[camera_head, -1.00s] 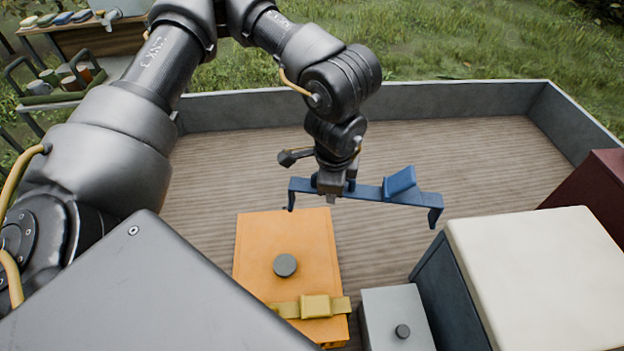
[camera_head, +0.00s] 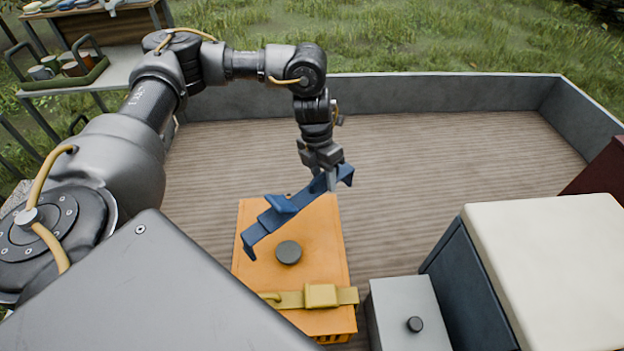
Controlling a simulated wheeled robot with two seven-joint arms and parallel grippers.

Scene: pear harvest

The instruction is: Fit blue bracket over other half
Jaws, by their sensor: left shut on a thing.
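The blue bracket (camera_head: 313,190) is a long bar with bent ends and a raised block on it. My left gripper (camera_head: 328,176) is shut on it near its right, far end. The bracket slants from upper right to lower left, above the far part of an orange box (camera_head: 315,235). The box has a dark round knob (camera_head: 288,252) on its lid. A yellow bracket (camera_head: 321,296) with a raised block lies across the near part of the box, its left end partly hidden. My right gripper does not show.
A grey box (camera_head: 407,300) with a knob and a dark blue box with a cream lid (camera_head: 545,250) stand at the right. A dark red box (camera_head: 602,180) is at the far right. The wooden bed (camera_head: 430,150) is clear behind, inside a low grey wall (camera_head: 420,97).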

